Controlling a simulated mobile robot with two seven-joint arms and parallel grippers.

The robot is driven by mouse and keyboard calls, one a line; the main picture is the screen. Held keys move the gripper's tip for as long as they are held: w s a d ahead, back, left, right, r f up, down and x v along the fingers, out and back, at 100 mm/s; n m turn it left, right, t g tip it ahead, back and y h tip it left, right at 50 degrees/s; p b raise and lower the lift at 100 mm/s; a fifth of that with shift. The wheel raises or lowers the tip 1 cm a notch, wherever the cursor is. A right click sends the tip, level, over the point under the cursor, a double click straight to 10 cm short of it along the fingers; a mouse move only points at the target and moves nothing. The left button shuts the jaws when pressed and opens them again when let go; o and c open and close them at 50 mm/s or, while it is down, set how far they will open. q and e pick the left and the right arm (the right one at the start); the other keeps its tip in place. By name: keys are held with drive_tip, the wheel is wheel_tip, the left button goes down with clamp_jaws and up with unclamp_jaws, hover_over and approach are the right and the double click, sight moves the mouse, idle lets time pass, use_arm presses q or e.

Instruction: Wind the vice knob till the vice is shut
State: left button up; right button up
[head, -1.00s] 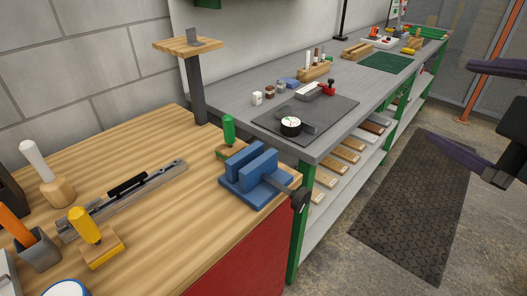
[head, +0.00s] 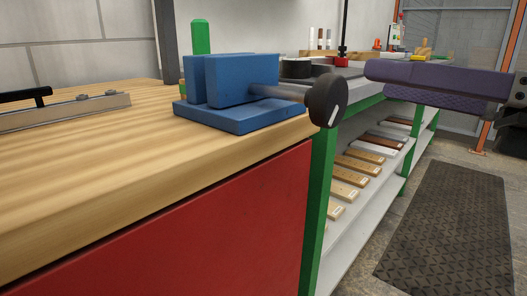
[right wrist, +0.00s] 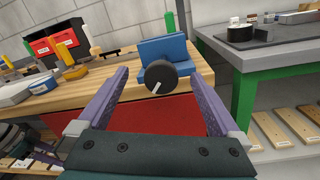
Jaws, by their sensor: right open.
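The blue vice (head: 230,118) sits at the right corner of the wooden bench, its two upright jaws close together; the gap between them is hard to judge from here. Its round black knob (head: 328,101), with a white mark, sticks out past the bench edge on a shaft. My right gripper (head: 372,83) is to the right of the knob, with purple fingers pointing towards it. In the right wrist view the fingers (right wrist: 157,58) are spread wide and empty, and the knob (right wrist: 161,76) shows between them, apparently untouched. My left gripper is not in view.
The wooden bench (head: 120,170) has a red front panel (head: 240,225). A green-handled tool (head: 200,38) stands behind the vice. A grey bench with green legs (head: 320,190) and shelves of boards stands to the right. A dark floor mat (head: 450,230) lies clear.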

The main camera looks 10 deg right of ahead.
sight(308, 94)
drive_tip(key=shift+w+a+f+n+g+y, duration=0.2)
drive_tip(key=shift+f+n, duration=0.15)
drive_tip(key=shift+f, duration=0.2)
drive_tip(key=shift+w+a+f+n+g+y, duration=0.1)
drive_tip(key=shift+w+a+f+n+g, duration=0.1)
drive_tip(key=shift+f+n, duration=0.25)
use_arm(q)
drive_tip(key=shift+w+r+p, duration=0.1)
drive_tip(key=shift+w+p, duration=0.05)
drive_tip(key=shift+p, duration=0.55)
use_arm(e)
drive_tip(key=x, duration=0.9)
drive_tip(key=shift+f, duration=0.2)
drive_tip(key=shift+s, duration=0.1)
drive_tip(key=c, duration=1.3)
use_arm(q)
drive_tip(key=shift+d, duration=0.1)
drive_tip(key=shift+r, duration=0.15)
use_arm(e)
drive_tip(key=shift+r+m, duration=0.1)
drive_tip(key=shift+m, duration=0.4)
